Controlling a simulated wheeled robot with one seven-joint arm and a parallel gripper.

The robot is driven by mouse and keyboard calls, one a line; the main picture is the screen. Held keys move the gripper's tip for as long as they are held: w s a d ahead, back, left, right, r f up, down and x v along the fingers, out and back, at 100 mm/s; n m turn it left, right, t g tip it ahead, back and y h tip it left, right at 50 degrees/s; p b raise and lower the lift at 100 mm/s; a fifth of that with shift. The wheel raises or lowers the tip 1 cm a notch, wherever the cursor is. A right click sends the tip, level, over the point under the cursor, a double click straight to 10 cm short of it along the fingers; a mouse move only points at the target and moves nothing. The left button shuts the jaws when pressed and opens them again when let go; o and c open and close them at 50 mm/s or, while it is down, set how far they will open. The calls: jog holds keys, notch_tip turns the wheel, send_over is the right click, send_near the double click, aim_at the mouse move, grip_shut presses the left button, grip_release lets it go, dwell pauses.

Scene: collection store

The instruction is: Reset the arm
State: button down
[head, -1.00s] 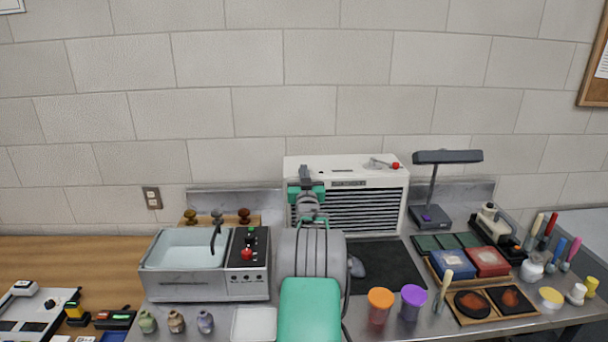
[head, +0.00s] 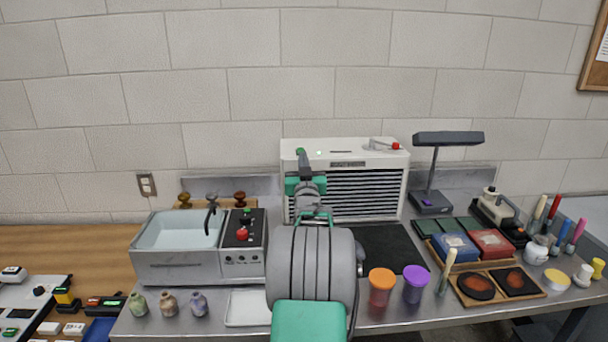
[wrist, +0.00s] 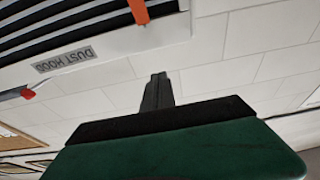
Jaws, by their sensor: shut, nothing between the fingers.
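My gripper (head: 302,157) is raised in front of the white dust hood (head: 398,180), its fingers pointing up. In the wrist view the dark fingers of my gripper (wrist: 157,92) are together with nothing held. They point toward the blank wall, beside the hood's labelled edge (wrist: 110,50). I cannot tell from the pictures whether the fingers touch the hood. My arm hides part of the hood's left side and the bench in front of it.
A sink unit (head: 170,262) stands left of my arm. Orange (head: 381,290) and purple (head: 414,286) cups are close on the right. A desk lamp (head: 448,139) and trays (head: 466,307) are farther right. The wall above is clear.

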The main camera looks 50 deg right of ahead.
jog(key=v, duration=0.3)
jog(key=shift+f, duration=0.2)
jog(key=shift+d, duration=0.1)
